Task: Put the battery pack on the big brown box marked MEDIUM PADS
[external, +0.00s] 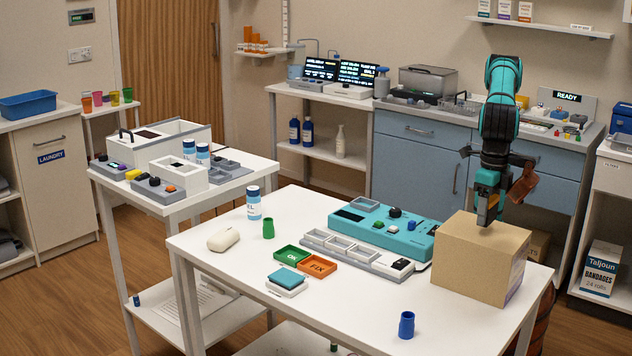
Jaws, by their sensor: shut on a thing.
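The big brown box (468,270) stands on the right end of the white table. Its MEDIUM PADS marking cannot be read from this side. My gripper (487,218) points down over the top of the box, near its middle. It is shut on a small dark block with a yellowish part, which seems to be the battery pack (484,210). The block's lower end is at or just above the box top; I cannot tell whether it touches. The fingers and part of the block are hard to tell apart.
Left of the box are a teal device (385,228), a grey compartment tray (345,250), a green tray (291,257) and an orange tray (317,268). A blue cup (406,325) stands near the front edge. A blue cabinet (420,160) is behind.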

